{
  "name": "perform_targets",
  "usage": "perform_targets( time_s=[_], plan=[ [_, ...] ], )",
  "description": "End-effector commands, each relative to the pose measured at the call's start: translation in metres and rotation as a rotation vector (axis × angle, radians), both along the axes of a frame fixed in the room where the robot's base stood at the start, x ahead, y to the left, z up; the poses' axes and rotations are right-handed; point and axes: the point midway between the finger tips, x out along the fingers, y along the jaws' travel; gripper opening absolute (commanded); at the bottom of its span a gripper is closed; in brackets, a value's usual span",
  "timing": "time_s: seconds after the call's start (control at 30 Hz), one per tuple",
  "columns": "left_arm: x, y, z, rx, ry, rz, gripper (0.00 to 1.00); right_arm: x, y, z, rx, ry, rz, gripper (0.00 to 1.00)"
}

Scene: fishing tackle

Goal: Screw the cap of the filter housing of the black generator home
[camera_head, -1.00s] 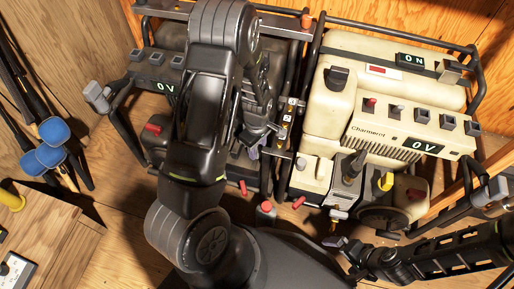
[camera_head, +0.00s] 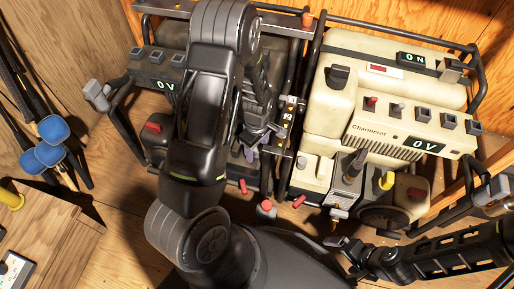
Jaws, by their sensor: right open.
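The black generator (camera_head: 129,118) stands at the back left, with a display reading 0V. My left arm crosses in front and hides much of it, including its middle. My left gripper (camera_head: 257,144) points down over its right part. I cannot make out the filter housing or its cap there, nor whether this gripper holds anything. My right gripper (camera_head: 340,243) is open, low in front of the cream generator and apart from the black one.
The cream generator (camera_head: 340,118) stands close on the right, with displays reading ON and 0V. A red-topped item (camera_head: 266,208) is on the floor in front. Blue-ended rods (camera_head: 50,133) stand at the left, by a wooden surface (camera_head: 55,235). Wooden walls close the back.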

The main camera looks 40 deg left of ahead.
Motion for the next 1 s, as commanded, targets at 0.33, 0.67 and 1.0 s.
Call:
perform_targets(
  time_s=[0.33, 0.67, 1.0],
  plan=[
    [0.000, 0.000, -0.003, 0.000, -0.001, 0.000, 0.58, 0.003, 0.000, -0.005, 0.000, -0.005, -0.003, 1.00],
    [0.001, 0.000, 0.044, 0.000, -0.006, 0.000, 0.58, 0.006, -0.003, 0.016, -0.005, -0.010, -0.009, 1.00],
    [-0.001, 0.000, 0.079, -0.001, -0.003, 0.000, 0.58, 0.000, 0.001, 0.028, 0.001, -0.001, 0.001, 1.00]
  ],
)
